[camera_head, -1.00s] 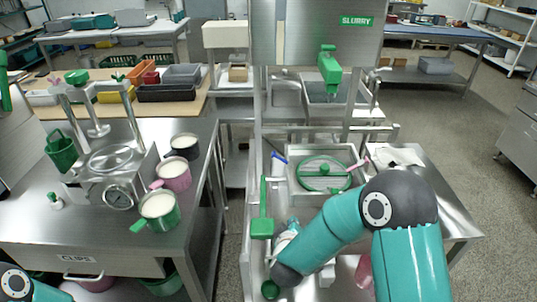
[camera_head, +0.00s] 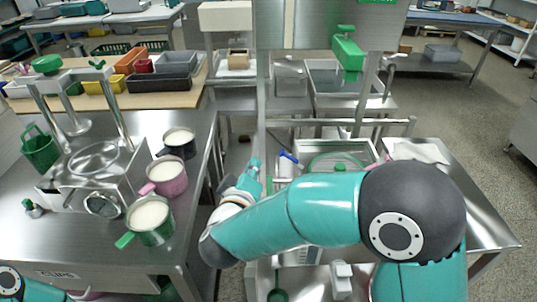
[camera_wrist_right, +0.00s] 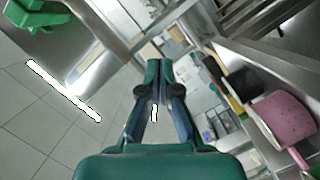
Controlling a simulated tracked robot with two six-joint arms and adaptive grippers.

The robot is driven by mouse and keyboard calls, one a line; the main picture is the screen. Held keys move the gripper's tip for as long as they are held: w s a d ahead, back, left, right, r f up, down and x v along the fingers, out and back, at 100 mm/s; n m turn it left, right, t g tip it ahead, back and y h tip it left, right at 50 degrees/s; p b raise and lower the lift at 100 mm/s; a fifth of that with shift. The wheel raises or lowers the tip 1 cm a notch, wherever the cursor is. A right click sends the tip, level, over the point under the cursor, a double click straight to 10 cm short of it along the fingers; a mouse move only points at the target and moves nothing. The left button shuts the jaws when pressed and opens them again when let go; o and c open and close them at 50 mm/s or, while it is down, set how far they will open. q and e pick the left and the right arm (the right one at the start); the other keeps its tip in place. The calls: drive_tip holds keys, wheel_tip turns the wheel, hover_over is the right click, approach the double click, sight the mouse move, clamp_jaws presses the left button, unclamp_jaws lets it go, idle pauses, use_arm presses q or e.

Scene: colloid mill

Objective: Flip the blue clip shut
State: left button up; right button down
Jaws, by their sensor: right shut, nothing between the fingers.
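The blue clip (camera_head: 289,157) is a small slanted blue piece at the left rim of the steel tray with the green ring (camera_head: 335,160). It appears tilted up, but it is too small to tell its hinge. My right gripper (camera_head: 256,164) is shut and empty, to the left of the clip and apart from it. In the right wrist view its closed fingers (camera_wrist_right: 158,80) point over the floor, and I cannot make out the clip there. My left gripper is out of view; only part of the left arm shows at the lower left.
Pink (camera_head: 166,176), black (camera_head: 180,143) and green (camera_head: 150,219) mugs of pale liquid stand on the left steel bench. The green valve (camera_head: 347,50) hangs behind the tray. A steel post (camera_head: 261,95) stands near my right gripper. My right forearm covers the tray's front.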

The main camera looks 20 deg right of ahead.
sight(292, 158)
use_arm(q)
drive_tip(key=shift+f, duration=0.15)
use_arm(e)
drive_tip(key=w+d+f, duration=0.4)
drive_tip(key=w+d, duration=0.3)
drive_tip(key=shift+w+d, duration=0.3)
drive_tip(key=shift+d, duration=0.1)
drive_tip(key=shift+a, duration=0.1)
